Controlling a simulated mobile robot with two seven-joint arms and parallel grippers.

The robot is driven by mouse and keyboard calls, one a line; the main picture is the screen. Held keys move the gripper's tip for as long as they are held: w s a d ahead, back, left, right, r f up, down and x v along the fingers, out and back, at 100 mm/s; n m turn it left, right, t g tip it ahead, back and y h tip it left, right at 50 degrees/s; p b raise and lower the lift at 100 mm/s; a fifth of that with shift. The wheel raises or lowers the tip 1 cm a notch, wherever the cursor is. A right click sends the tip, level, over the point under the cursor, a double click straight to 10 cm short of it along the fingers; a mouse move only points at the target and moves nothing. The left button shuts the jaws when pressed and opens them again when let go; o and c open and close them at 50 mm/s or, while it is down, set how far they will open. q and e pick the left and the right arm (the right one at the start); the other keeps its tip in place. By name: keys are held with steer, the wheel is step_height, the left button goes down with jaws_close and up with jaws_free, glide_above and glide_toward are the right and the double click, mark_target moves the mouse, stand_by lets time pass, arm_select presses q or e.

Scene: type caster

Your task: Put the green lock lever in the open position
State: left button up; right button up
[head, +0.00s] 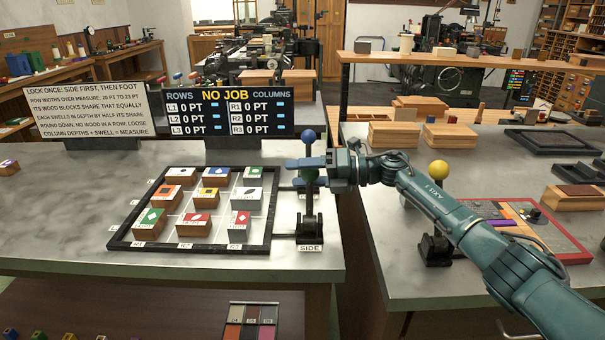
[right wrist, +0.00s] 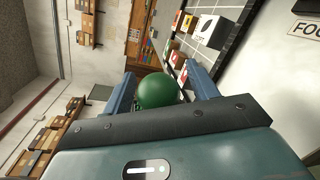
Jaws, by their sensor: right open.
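The green lock lever's ball knob (head: 309,176) stands above a black base marked SIDE (head: 309,228), at the right side of the framed block tray. The lever looks about upright in the head view. My right gripper (head: 297,173) comes in from the right at knob height. Its jaws are open, with one finger on each side of the knob; the green knob also shows between the fingers in the right wrist view (right wrist: 160,91). I cannot tell whether either finger touches it. My left gripper is not in view.
A blue ball knob (head: 308,136) stands just above and behind my right gripper. The black frame (head: 190,246) holds several wooden blocks. A yellow-knobbed lever (head: 438,170) stands on the right bench, near my forearm.

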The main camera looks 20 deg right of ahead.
step_height(320, 180, up, 10)
steer(key=shift+r+b, duration=0.1)
steer(key=shift+b, duration=0.2)
stand_by(0.3)
